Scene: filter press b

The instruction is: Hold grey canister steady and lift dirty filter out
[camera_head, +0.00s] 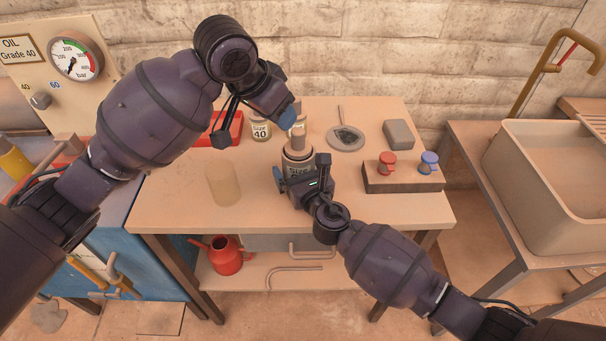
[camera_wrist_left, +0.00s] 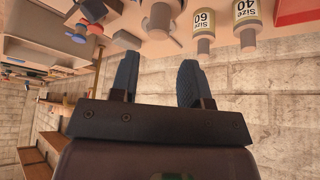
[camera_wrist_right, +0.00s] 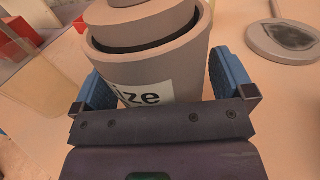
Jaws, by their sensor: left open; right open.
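The grey canister (camera_head: 298,161) stands upright on the table in the head view, with part of a "Size" label showing. In the right wrist view the canister (camera_wrist_right: 150,68) shows a lighter cylinder, likely the filter (camera_wrist_right: 140,20), inside its rim with a dark gap around it. My right gripper (camera_wrist_right: 165,85) is open, its blue fingers on either side of the canister; I cannot tell if they touch it. My left gripper (camera_head: 290,115) is open above and behind the canister; nothing is between its fingers in the left wrist view (camera_wrist_left: 157,78).
A "Size 40" jar (camera_head: 260,129) and a red tray (camera_head: 226,131) stand behind. A transparent container (camera_head: 222,184) is at left. A round grey dish (camera_head: 346,138), a grey block (camera_head: 398,134) and a block with red and blue valves (camera_head: 402,180) are at right. The front table is clear.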

